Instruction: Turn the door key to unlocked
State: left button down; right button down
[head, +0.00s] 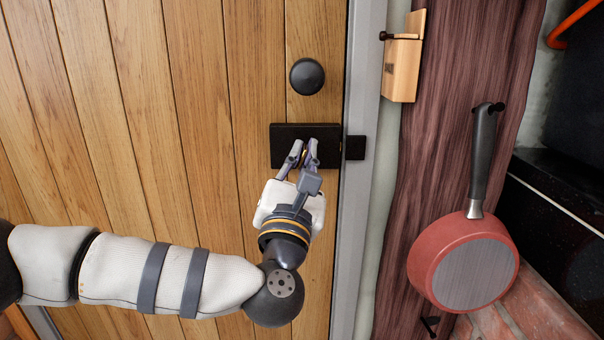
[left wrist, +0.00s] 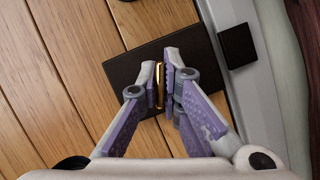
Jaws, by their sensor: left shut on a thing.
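The black lock plate (head: 283,133) is fixed on the wooden door, near its right edge. In the left wrist view the lock plate (left wrist: 196,52) lies behind the fingers. A gold-coloured key (left wrist: 160,84) stands out from the plate, seen as a thin strip between the fingertips. My left gripper (head: 306,154) is at the plate. In the left wrist view my left gripper (left wrist: 163,82) is shut on the key, one finger on each side. The fingers hide most of the key in the head view. My right gripper is not in view.
A round black knob (head: 307,76) sits on the door above the plate. A black strike block (head: 355,147) is on the grey frame (head: 350,200). A wooden holder (head: 402,68) and a red pan (head: 463,262) hang on the right.

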pick_arm(q)
jog(key=n+y+b, duration=0.2)
jog(key=n, duration=0.2)
jog(key=shift+f+b, duration=0.2)
jog(key=shift+b, duration=0.15)
jog(key=shift+r+n+y+b, duration=0.1)
jog(key=shift+n+y+b, duration=0.6)
jog(key=shift+n, duration=0.5)
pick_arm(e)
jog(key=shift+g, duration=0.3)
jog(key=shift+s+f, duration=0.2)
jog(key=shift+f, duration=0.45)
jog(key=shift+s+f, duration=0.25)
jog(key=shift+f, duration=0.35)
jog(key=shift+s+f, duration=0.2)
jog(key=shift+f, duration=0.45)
pick_arm(q)
jog(key=shift+r, duration=0.1)
jog(key=c, duration=1.8)
grip_release()
jog(key=v, duration=1.2)
jog(key=shift+f, duration=0.25)
